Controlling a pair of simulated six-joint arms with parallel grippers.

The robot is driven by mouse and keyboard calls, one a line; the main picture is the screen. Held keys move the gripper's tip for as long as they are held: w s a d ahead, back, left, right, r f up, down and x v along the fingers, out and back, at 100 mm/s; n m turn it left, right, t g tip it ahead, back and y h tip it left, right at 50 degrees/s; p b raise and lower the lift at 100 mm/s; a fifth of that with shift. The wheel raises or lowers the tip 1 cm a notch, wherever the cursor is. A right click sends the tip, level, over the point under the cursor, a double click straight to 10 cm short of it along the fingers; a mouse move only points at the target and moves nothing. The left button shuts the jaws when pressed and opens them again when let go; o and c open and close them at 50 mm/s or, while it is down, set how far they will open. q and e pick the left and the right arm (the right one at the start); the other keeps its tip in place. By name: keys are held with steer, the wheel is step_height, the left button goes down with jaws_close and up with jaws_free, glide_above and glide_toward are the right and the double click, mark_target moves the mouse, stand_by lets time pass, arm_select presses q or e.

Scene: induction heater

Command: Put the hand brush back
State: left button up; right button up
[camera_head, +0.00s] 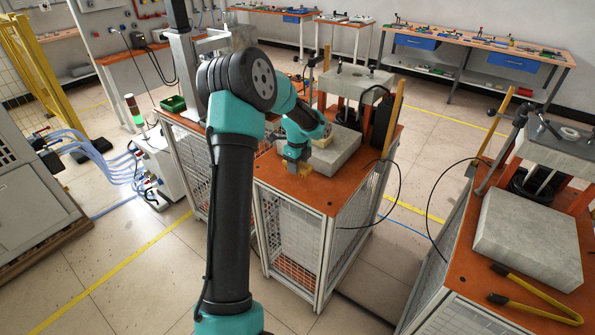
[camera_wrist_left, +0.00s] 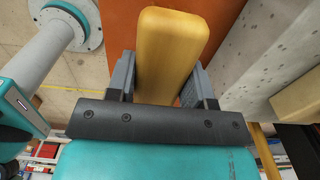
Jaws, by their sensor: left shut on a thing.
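The hand brush shows as a yellow wooden piece (camera_wrist_left: 172,48) in the left wrist view. It is between the two fingers of my left gripper (camera_wrist_left: 160,82), which is shut on it. The orange cart top (camera_wrist_left: 133,22) shows behind it. In the head view my left gripper (camera_head: 297,166) points down over the front part of the orange cart top (camera_head: 325,190), beside a grey block. The brush is mostly hidden there, and I cannot tell whether it touches the top. The bristles do not show clearly. My right gripper is not in view.
The grey block (camera_head: 338,158) stands just right of the gripper, with a small yellowish piece on it. A black canister (camera_head: 383,122) stands behind it. A second cart at the right holds a grey slab (camera_head: 530,235) and yellow-handled tongs (camera_head: 535,291).

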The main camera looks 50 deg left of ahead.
arm_select(q)
steer(key=shift+w+a, duration=0.1)
steer(key=shift+a, duration=0.05)
steer(key=shift+w+a, duration=0.1)
steer(key=shift+w, duration=0.05)
steer(key=shift+a+f, duration=0.1)
steer(key=shift+f, duration=1.65)
steer(key=shift+f, duration=0.2)
steer(key=o, duration=0.9)
steer(key=shift+w+r, duration=0.1)
steer(key=shift+r, duration=0.05)
